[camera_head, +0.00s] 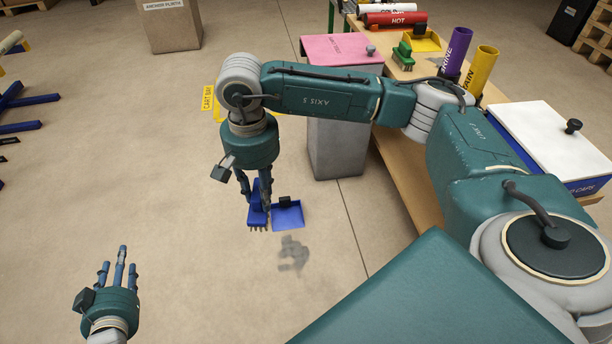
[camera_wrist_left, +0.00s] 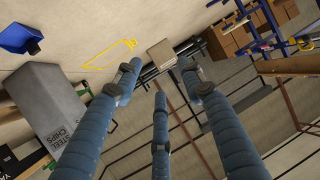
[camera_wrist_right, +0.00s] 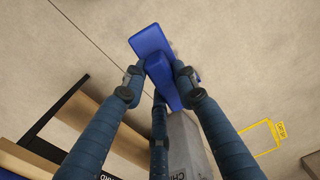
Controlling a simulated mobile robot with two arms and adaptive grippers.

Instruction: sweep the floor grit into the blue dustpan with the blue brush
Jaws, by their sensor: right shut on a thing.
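The blue brush (camera_head: 257,211) is upright in my right gripper (camera_head: 258,187), bristles down at the floor. In the right wrist view the blue brush (camera_wrist_right: 160,72) lies between the fingers; I cannot tell its outline from other blue behind it. The blue dustpan (camera_head: 288,216) lies on the floor just right of the brush; a blue pan with a dark handle (camera_wrist_left: 22,38) also shows in the left wrist view. Grey floor grit (camera_head: 293,254) lies in a patch just in front of the dustpan. My left gripper (camera_head: 116,266) is open and empty, fingers spread, at lower left.
A grey bin with a pink lid (camera_head: 337,150) stands behind the dustpan, beside a wooden bench (camera_head: 408,165). The bench holds a green brush (camera_head: 402,56), a yellow dustpan (camera_head: 425,40), and coloured pipes. Yellow floor marking (camera_head: 208,97) lies behind my right arm.

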